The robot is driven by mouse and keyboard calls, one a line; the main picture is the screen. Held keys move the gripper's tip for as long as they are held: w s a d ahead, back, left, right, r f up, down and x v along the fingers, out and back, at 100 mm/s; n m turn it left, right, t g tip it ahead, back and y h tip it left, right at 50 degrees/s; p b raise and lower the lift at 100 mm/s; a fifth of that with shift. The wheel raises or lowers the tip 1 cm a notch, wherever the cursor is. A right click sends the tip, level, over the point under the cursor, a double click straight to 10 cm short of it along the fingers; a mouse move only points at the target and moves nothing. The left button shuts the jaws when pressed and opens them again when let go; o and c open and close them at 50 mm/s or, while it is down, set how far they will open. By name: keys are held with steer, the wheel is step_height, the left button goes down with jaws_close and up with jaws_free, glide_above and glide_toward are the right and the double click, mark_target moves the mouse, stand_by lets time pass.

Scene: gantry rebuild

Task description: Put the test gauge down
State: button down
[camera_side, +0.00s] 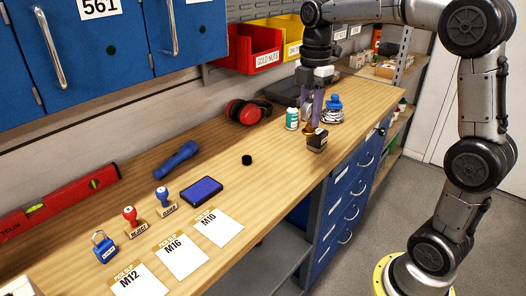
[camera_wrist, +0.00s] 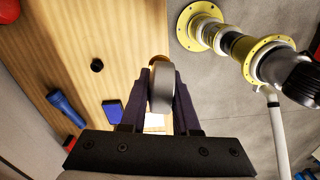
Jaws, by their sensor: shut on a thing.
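My gripper (camera_side: 310,124) is low over the right part of the wooden bench, pointing down. In the wrist view its two dark fingers (camera_wrist: 161,88) are shut on the test gauge (camera_wrist: 161,92), a grey round body seen edge-on with a brass-coloured part at its far end. In the side view the fingers mostly hide the gauge. A small black block with a pale label (camera_side: 317,140) is right beside the fingertips. I cannot tell whether the gauge touches the block or the bench.
A white-and-teal bottle (camera_side: 292,119) and a blue-topped item (camera_side: 333,110) stand close to the gripper. Red-and-black ear defenders (camera_side: 247,112) lie behind left. A black cap (camera_side: 247,160), blue torch (camera_side: 176,160), ink pad (camera_side: 202,190) and cards (camera_side: 217,228) lie left. Bench around the cap is clear.

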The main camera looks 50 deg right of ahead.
steer(key=a+n, duration=0.2)
steer(key=a, duration=0.8)
steer(key=shift+w+f, duration=2.1)
steer(key=shift+w, duration=0.25)
steer(key=shift+w+f, duration=2.1)
steer(key=shift+w, duration=0.2)
steer(key=shift+w+f, duration=2.1)
steer(key=shift+w, duration=0.25)
steer(key=shift+f, duration=0.1)
steer(key=c, duration=0.6)
jaws_free()
steer(key=shift+c, duration=0.2)
